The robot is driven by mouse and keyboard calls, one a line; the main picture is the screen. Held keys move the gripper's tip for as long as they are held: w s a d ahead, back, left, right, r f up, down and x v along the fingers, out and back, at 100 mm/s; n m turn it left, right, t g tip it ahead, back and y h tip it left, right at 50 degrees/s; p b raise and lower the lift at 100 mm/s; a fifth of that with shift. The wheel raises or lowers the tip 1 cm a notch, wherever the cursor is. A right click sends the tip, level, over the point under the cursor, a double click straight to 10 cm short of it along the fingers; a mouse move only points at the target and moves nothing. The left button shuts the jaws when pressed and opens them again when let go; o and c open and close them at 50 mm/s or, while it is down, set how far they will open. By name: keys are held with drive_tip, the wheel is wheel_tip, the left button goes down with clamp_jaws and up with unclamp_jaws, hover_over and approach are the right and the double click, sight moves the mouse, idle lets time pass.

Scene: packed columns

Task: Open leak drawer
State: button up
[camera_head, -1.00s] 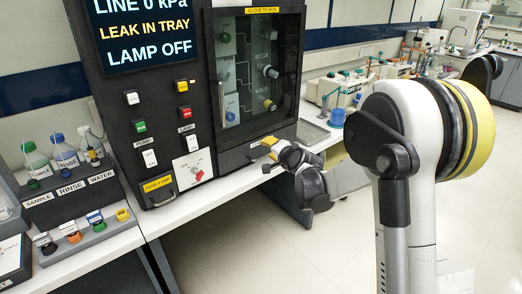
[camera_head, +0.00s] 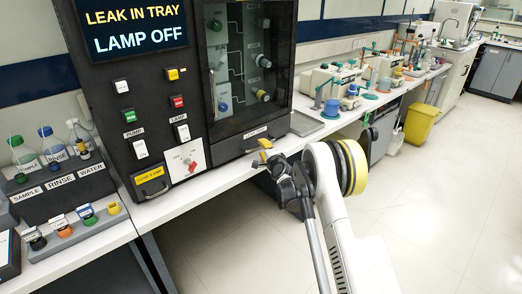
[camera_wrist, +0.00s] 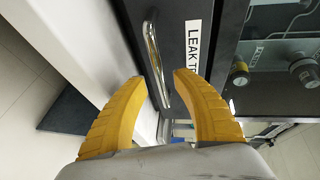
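The leak drawer (camera_head: 250,137) is the dark front panel below the glass door of the black cabinet. In the wrist view, the drawer front (camera_wrist: 172,30) carries a white label, partly cut off, that starts with "LEAK T". A shiny metal bar handle (camera_wrist: 153,55) runs along it beside the label. My gripper (camera_wrist: 161,80) is open, its two yellow fingers apart and pointing at the drawer front. The handle's near end shows between the fingertips; I cannot tell whether they touch it. In the head view my gripper (camera_head: 266,147) is just in front of the drawer, which looks shut.
The cabinet's display (camera_head: 136,30) reads "LEAK IN TRAY" and "LAMP OFF". Switches (camera_head: 141,148) sit left of the glass door (camera_head: 240,70). A bottle rack (camera_head: 50,185) stands at the left. A yellow bin (camera_head: 420,123) stands on the open floor at the right.

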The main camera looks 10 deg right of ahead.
drive_tip(key=shift+b+x, duration=0.3)
drive_tip(key=shift+x, duration=1.05)
clamp_jaws()
